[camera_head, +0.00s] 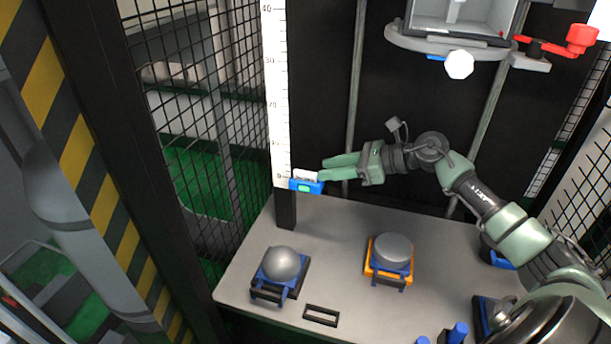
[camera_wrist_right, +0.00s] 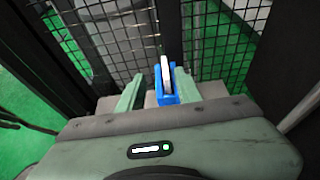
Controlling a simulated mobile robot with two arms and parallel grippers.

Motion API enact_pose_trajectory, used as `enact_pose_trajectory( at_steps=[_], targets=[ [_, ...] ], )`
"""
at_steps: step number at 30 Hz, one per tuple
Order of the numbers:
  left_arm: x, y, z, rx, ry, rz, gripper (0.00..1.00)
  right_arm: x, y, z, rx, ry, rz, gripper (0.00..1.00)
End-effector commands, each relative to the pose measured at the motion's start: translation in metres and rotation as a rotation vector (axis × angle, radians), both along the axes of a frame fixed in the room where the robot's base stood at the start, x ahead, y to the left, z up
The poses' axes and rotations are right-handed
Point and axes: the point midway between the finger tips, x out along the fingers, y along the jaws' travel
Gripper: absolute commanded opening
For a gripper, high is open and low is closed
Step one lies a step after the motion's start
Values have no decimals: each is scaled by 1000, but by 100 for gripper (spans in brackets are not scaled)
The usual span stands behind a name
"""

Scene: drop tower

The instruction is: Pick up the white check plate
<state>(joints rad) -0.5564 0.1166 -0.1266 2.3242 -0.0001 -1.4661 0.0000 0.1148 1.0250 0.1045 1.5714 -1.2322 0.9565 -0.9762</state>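The white check plate (camera_head: 306,175) stands upright in a blue holder (camera_head: 307,186) at the foot of the white scale. It also shows in the right wrist view as a thin white plate (camera_wrist_right: 165,76) above the blue holder (camera_wrist_right: 177,89). My right gripper (camera_head: 322,169) is open, its fingers pointing left toward the plate. In the right wrist view its green fingers (camera_wrist_right: 159,77) are spread, one on each side of the plate and holder, with gaps visible. The fingertips look close to the plate; contact cannot be told. My left gripper is not in view.
The white scale (camera_head: 278,100) rises behind the table (camera_head: 340,225). A grey ball (camera_head: 282,264) and a grey cylinder (camera_head: 393,250) sit on stands. A black frame (camera_head: 321,315) lies in front. Mesh (camera_head: 185,120) stands left.

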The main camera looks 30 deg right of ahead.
Motion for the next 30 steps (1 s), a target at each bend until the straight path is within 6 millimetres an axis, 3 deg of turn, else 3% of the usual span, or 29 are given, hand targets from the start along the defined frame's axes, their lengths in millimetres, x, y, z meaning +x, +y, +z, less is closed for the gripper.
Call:
enact_pose_trajectory(
  at_steps=[9,19,20,23,24,30],
  targets=[
    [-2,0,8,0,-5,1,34,33,19,-17,6,-2,0,35],
    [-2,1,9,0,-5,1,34,39,25,-22,3,0,-1,35],
    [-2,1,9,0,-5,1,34,39,25,-22,3,0,-1,32],
    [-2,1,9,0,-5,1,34,39,25,-22,3,0,-1,4],
    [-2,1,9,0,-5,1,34,39,25,-22,3,0,-1,0],
    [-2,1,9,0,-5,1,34,39,25,-22,3,0,-1,0]
  ],
)
